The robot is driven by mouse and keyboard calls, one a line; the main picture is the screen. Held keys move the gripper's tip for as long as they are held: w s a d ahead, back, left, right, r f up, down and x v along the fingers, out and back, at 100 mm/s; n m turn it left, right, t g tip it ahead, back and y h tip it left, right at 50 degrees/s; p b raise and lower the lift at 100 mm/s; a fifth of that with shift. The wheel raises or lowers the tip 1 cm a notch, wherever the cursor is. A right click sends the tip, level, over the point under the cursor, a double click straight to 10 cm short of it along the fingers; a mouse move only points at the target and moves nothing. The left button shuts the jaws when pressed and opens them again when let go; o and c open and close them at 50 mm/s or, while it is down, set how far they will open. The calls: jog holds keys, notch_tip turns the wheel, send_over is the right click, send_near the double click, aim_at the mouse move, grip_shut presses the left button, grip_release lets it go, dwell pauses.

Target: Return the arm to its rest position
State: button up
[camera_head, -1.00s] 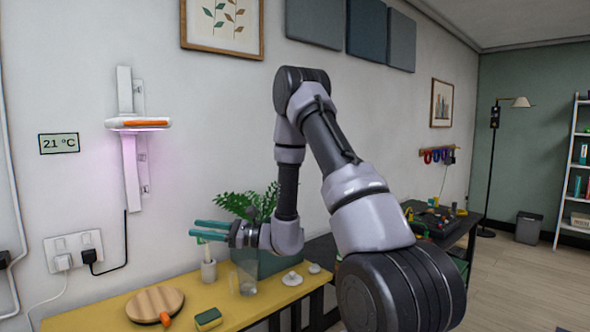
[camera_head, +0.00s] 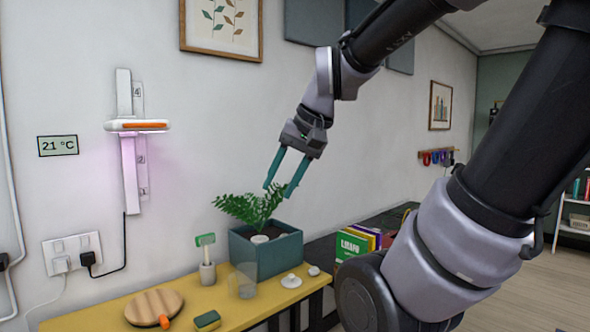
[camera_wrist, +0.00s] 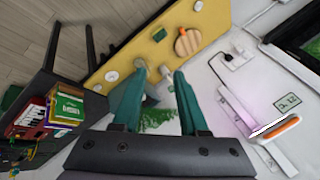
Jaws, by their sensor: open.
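My gripper (camera_head: 281,187) is raised in front of the wall, its two teal fingers pointing down and apart, with nothing between them. It hangs above the fern in the teal planter (camera_head: 265,249). In the wrist view my gripper (camera_wrist: 159,82) is also open and empty, with the green fern leaves (camera_wrist: 158,118) showing between and behind the fingers. My arm reaches across the upper right of the head view, bent at the elbow.
A yellow shelf (camera_head: 105,312) holds a round wooden board (camera_head: 154,304), a sponge (camera_head: 207,320), a cup with a green-headed tool (camera_head: 207,272) and a clear glass (camera_head: 243,281). Books (camera_head: 356,243) stand on a dark table. A lit wall lamp (camera_head: 138,126) is at left.

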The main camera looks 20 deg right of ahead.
jog(key=shift+s+d+r+t+h, duration=0.2)
jog(key=shift+d+r+t+h, duration=0.15)
jog(key=shift+d+r+t, duration=0.3)
jog(key=shift+s+d+r+t+h, duration=0.15)
jog(key=shift+d+r+t+h, duration=0.2)
jog(key=shift+d+r+t, duration=0.25)
jog(key=shift+d, duration=0.1)
dwell(0.3)
